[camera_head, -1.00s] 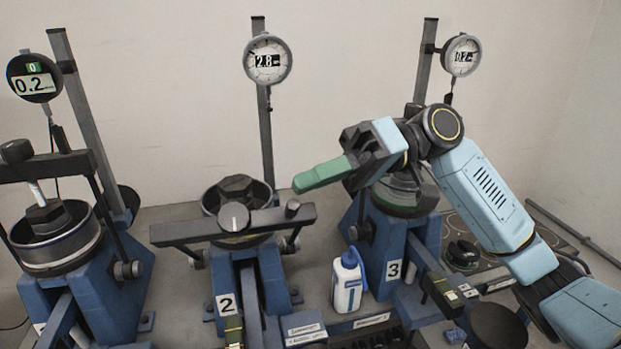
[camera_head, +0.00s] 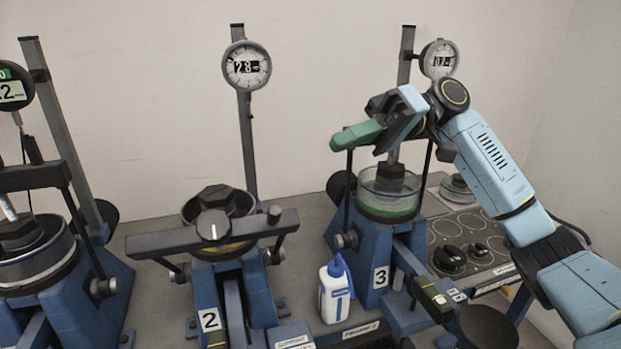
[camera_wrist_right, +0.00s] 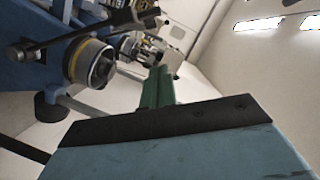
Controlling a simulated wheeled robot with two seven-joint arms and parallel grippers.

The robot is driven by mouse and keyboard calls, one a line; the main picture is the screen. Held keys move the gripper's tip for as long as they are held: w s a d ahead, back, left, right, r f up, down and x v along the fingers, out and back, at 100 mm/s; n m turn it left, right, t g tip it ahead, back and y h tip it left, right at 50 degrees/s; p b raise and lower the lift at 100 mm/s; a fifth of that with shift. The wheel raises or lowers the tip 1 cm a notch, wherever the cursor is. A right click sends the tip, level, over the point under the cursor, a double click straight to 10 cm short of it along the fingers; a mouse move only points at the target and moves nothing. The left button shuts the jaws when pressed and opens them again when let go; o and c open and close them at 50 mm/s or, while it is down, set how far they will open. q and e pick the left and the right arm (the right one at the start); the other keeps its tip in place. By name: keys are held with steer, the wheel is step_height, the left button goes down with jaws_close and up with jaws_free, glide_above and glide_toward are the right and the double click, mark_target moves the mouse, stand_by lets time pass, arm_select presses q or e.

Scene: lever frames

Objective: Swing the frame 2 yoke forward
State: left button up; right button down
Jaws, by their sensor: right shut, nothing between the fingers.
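The frame 2 yoke (camera_head: 165,243) is a dark grey crossbar with a round knob (camera_head: 212,226) at its middle. It lies low across the near side of the pot (camera_head: 188,209) on the blue frame marked 2 (camera_head: 238,292), leaning toward me. My right gripper (camera_head: 357,135) has green fingers, shut and empty. It is up and right of the yoke, apart from it, and in the picture overlaps the top of frame 3 (camera_head: 372,250). The green fingers (camera_wrist_right: 158,86) also show together in the right wrist view. My left gripper is out of view.
Frame 1's bar (camera_head: 30,177) stands above its pot at left. A dial gauge (camera_head: 246,66) is on the post behind frame 2. A white bottle with a blue cap (camera_head: 334,292) stands between frames 2 and 3. Space above frame 2's yoke looks clear.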

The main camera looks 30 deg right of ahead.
glide_above(291, 212)
steer(key=w, duration=0.3)
steer(key=f, duration=0.1)
steer(key=shift+s+f, duration=1.15)
steer(key=shift+f, duration=0.05)
steer(key=shift+s+f, duration=0.2)
steer(key=shift+s, duration=0.15)
